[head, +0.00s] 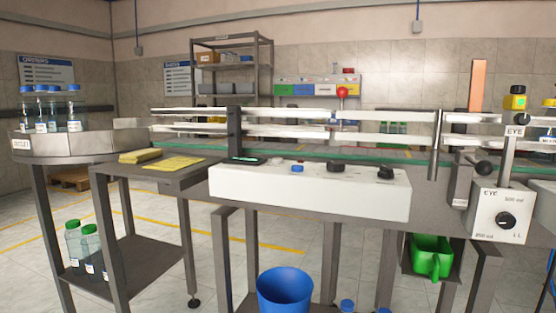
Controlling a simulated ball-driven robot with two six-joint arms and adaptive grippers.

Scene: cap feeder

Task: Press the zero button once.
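A white control box (310,198) sits at the front of the conveyor bench, in the middle of the head view. On its top are a small blue button (297,169), a black knob (336,167) and another black knob (386,172). A dark small display (245,160) with a greenish readout lies at the box's left end. No zero label is readable, so I cannot tell which control is the zero button. Neither of my grippers is in view.
A side table (190,172) with yellow cloths stands left of the box. A round table (60,147) carries capped bottles. Conveyor rails (300,115) run behind the box. A blue bucket (285,290) stands below it. An EYE unit (503,210) stands at right.

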